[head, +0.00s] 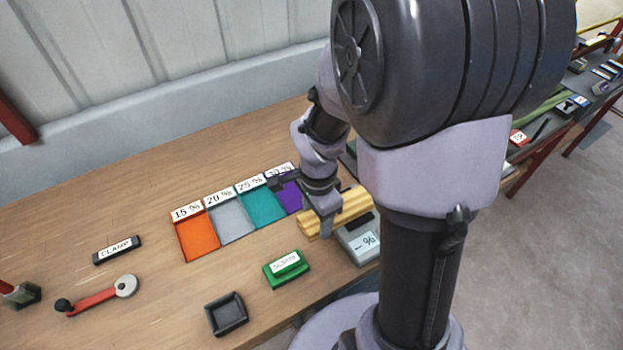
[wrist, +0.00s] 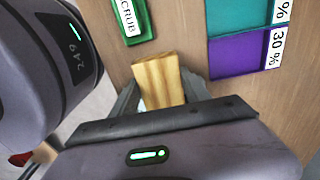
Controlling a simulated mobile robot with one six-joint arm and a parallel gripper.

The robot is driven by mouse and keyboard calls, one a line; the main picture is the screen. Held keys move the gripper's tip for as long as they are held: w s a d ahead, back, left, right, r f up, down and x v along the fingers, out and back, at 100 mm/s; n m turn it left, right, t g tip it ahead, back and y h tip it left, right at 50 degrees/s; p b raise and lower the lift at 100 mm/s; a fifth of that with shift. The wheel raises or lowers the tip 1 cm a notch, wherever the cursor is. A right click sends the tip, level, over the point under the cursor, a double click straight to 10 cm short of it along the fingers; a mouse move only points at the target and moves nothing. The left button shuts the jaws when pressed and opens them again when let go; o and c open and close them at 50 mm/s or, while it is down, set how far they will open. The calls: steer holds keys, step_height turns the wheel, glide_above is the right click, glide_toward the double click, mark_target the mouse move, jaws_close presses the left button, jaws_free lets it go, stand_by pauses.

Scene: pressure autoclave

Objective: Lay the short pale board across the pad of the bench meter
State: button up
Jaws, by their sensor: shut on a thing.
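The short pale board (head: 350,207), striped with wood grain, is held in my gripper (head: 326,224). In the wrist view the board (wrist: 160,78) sticks out between the two fingers of my gripper (wrist: 160,92), which are shut on it. The grey bench meter (head: 361,249) has a display reading "- %" and a dark pad partly showing behind it. The board is over or just behind the pad in the head view; I cannot tell whether it touches.
Left of the meter are coloured trays, orange (head: 198,239), grey (head: 231,223), teal (head: 262,208) and purple (head: 289,196), with percent labels. A green scrub block (head: 286,269) and a black dish (head: 227,314) stand in front. A red-handled crank (head: 98,298) lies at left.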

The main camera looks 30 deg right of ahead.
steer(key=d, duration=0.1)
steer(key=w+d, duration=0.2)
steer(key=shift+w+d+f, duration=0.1)
steer(key=shift+d+f, duration=0.1)
steer(key=shift+f, duration=0.05)
steer(key=f, duration=0.1)
steer(key=f+b, duration=0.2)
steer(key=shift+w+d+f, duration=0.15)
steer(key=shift+d+f, duration=0.1)
steer(key=shift+f, duration=0.15)
steer(key=shift+r, duration=0.2)
steer(key=shift+f, duration=0.2)
steer(key=o, duration=1.6)
